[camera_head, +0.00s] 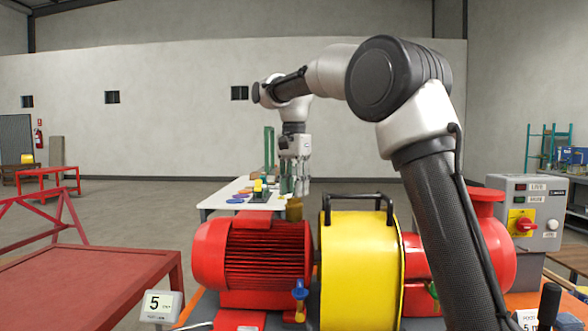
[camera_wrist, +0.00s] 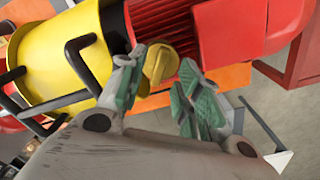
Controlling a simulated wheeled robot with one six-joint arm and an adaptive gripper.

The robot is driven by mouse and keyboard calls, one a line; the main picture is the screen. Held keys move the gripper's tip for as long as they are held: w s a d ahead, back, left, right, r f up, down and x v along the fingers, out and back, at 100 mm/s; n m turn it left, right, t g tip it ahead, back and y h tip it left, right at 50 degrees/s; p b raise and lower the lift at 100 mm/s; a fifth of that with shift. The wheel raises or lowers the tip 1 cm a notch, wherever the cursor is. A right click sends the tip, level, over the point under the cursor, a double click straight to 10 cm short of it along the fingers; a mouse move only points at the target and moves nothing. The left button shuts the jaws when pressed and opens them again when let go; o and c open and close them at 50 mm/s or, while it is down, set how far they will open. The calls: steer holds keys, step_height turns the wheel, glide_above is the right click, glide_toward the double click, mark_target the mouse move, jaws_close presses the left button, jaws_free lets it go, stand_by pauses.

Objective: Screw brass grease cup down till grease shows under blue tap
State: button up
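The brass grease cup (camera_head: 294,209) stands at the top of the skid between the red motor and the yellow guard. In the wrist view the cup (camera_wrist: 158,64) shows just beyond the gap between my fingertips. My gripper (camera_head: 294,188) points down, above the cup. In the wrist view my gripper (camera_wrist: 160,84) has its green-padded fingers apart with nothing held between them. I cannot tell the exact height left between fingertips and cup. The blue tap (camera_head: 300,289) sits low at the front of the motor; no grease is discernible under it at this size.
The red motor (camera_head: 250,262) and yellow guard (camera_head: 352,270) with its black handle (camera_head: 356,197) flank the cup closely. A control box (camera_head: 526,210) stands right. A white table (camera_head: 222,195) stands behind.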

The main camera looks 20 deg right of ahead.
step_height(320, 180, up, 10)
steer(key=shift+r, duration=0.15)
stand_by(1.1)
steer(key=s+d+f+n+t, duration=0.1)
steer(key=s+d+f+n, duration=0.1)
steer(key=s+d, duration=0.4)
steer(key=s+d+f+n+t, duration=0.1)
steer(key=s+d+f+n, duration=0.15)
steer(key=s, duration=0.65)
steer(key=s+d+f+n+t, duration=0.1)
steer(key=s+d+f+n, duration=0.2)
steer(key=s+f, duration=0.5)
steer(key=s+d+f+n+t, duration=0.1)
steer(key=s+d+f+n, duration=0.2)
steer(key=s+f, duration=0.6)
steer(key=shift+s+d+f, duration=0.25)
steer(key=shift+s+f, duration=0.05)
steer(key=shift+s, duration=0.65)
